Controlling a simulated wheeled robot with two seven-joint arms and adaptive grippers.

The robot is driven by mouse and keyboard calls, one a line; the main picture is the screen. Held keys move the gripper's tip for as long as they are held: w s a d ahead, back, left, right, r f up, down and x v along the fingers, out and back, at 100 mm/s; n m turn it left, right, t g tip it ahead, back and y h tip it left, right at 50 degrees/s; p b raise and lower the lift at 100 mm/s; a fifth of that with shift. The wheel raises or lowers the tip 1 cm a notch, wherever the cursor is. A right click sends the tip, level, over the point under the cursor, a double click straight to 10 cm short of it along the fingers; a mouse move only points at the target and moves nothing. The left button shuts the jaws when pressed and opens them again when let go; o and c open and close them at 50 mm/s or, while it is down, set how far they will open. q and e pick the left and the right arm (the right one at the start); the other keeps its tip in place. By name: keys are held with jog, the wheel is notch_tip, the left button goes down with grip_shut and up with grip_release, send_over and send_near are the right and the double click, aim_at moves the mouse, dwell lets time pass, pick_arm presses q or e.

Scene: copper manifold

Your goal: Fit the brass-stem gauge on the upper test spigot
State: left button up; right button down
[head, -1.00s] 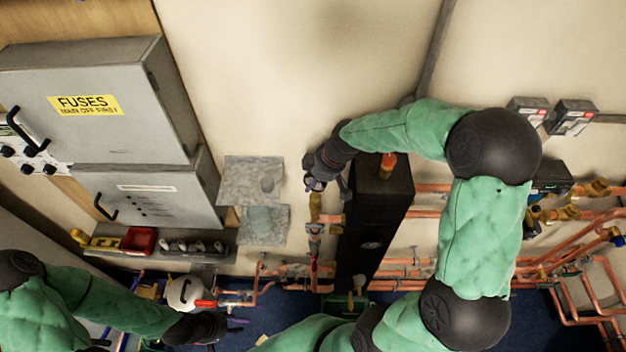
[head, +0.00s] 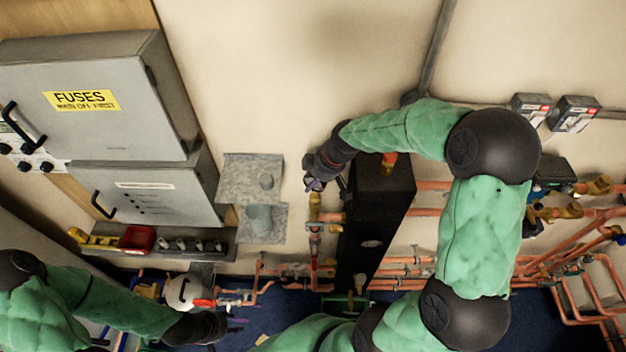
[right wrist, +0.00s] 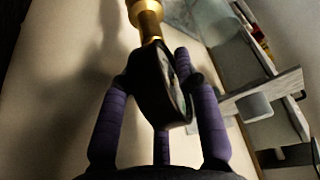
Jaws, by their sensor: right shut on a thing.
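In the right wrist view my right gripper (right wrist: 160,115) is shut on the gauge (right wrist: 168,85), a dark round body with its dial turned to the right. Its brass stem (right wrist: 151,30) points up the picture and meets a wider brass piece (right wrist: 146,8) at the top edge. I cannot tell whether the stem is seated in it. In the head view my right gripper (head: 314,184) is at the top of an upright pipe with a brass fitting (head: 315,205) just below it; the gauge is mostly hidden there. My left gripper (head: 232,325) is low at left, its fingers unclear.
A tall black column (head: 377,215) stands right beside my right gripper. Two grey shelves (head: 238,170) with cylindrical holders are on the wall to its left. Grey fuse boxes (head: 90,100) are further left. Copper pipes (head: 430,211) run along the right and below.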

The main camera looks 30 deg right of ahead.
jog(key=shift+f, duration=0.1)
jog(key=c, duration=0.8)
grip_release()
notch_tip(320, 180, up, 10)
